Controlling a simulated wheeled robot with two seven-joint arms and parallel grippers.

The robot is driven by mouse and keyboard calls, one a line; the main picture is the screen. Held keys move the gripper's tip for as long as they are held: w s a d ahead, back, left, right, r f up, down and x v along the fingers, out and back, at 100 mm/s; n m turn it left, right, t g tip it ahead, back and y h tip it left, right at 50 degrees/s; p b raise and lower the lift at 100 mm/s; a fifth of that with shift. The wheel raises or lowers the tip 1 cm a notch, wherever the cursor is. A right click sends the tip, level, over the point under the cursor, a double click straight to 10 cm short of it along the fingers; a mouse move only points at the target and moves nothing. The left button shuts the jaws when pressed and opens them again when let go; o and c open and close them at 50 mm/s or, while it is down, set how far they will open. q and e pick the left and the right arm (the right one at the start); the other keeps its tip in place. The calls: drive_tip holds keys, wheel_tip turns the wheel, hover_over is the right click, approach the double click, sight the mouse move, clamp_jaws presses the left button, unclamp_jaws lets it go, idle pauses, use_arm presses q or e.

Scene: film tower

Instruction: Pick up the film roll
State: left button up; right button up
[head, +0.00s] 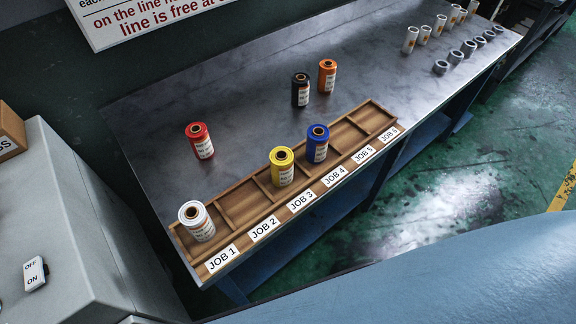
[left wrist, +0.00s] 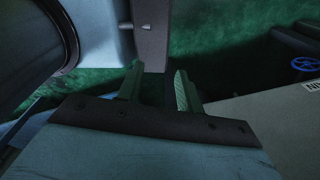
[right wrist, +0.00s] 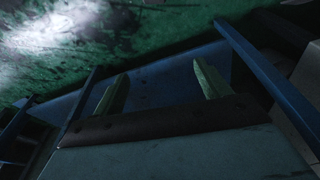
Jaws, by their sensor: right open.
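Several film rolls stand upright in the head view. A white roll (head: 198,222), a yellow roll (head: 282,167) and a blue roll (head: 317,144) stand in compartments of the wooden tray (head: 232,190). A red roll (head: 201,142), a black roll (head: 300,90) and an orange roll (head: 327,76) stand on the dark table behind it. My left gripper (left wrist: 155,82) shows only in its wrist view, its fingers apart and nothing between them. My right gripper (right wrist: 158,90) shows only in its wrist view, open and empty, away from the rolls.
Labels JOB 1 to JOB 6 line the tray's front edge. Several white cylinders (head: 424,35) and grey rings (head: 455,57) stand at the table's far right end. A grey cabinet (head: 70,220) with a switch (head: 35,274) is at left.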

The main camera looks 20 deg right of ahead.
sight(288, 168)
drive_tip(key=w+r+t, duration=0.2)
drive_tip(key=w+r, duration=0.2)
drive_tip(key=r, duration=0.9)
drive_tip(key=w+r+t, duration=0.2)
drive_tip(key=w+r, duration=0.3)
drive_tip(key=r, duration=0.7)
drive_tip(key=w+a+r+t+y, duration=0.2)
drive_tip(key=w+a+r+t, duration=0.5)
drive_tip(key=w+r, duration=0.15)
drive_tip(key=b+x, duration=0.1)
drive_tip(key=x, duration=0.7)
drive_tip(key=shift+a, duration=0.1)
drive_tip(key=shift+b+x, duration=0.5)
drive_tip(key=shift+x, duration=2.1)
use_arm(q)
drive_tip(key=shift+w+f, duration=0.25)
drive_tip(key=shift+f, duration=0.25)
drive_tip(key=shift+w+f, duration=0.25)
drive_tip(key=shift+f, duration=0.25)
use_arm(e)
drive_tip(key=shift+r, duration=0.15)
drive_tip(key=shift+c, duration=0.2)
drive_tip(key=c, duration=1.1)
